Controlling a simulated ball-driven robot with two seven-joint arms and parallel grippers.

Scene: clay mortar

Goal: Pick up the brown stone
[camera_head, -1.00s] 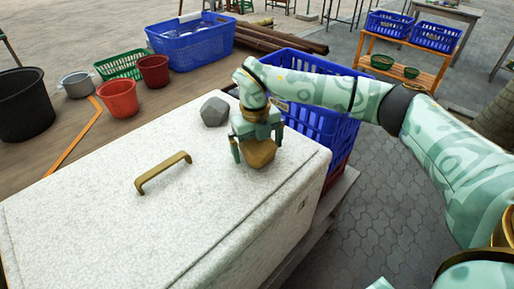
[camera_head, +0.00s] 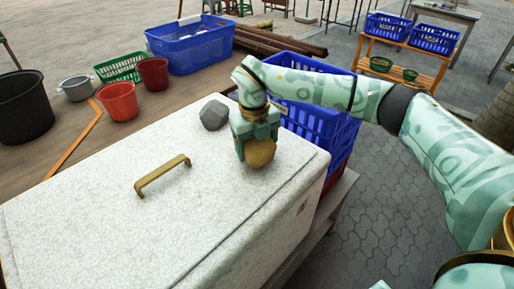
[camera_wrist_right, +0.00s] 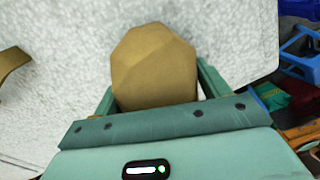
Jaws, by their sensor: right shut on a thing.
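The brown stone (camera_head: 261,153) is a faceted lump at the far right part of the white box's lid (camera_head: 110,215). My right gripper (camera_head: 256,150) is above it with its fingers down at the stone's sides, shut on it. In the right wrist view the stone (camera_wrist_right: 155,68) sits between the two green fingers and hides part of them. I cannot tell whether the stone still touches the lid. My left gripper is not in view.
A grey stone (camera_head: 214,114) lies on the lid just left of my right gripper. A brass handle (camera_head: 162,175) stands up from the lid. A blue crate (camera_head: 318,125) is behind the box. Red buckets (camera_head: 118,101) stand at the left. The lid's near part is clear.

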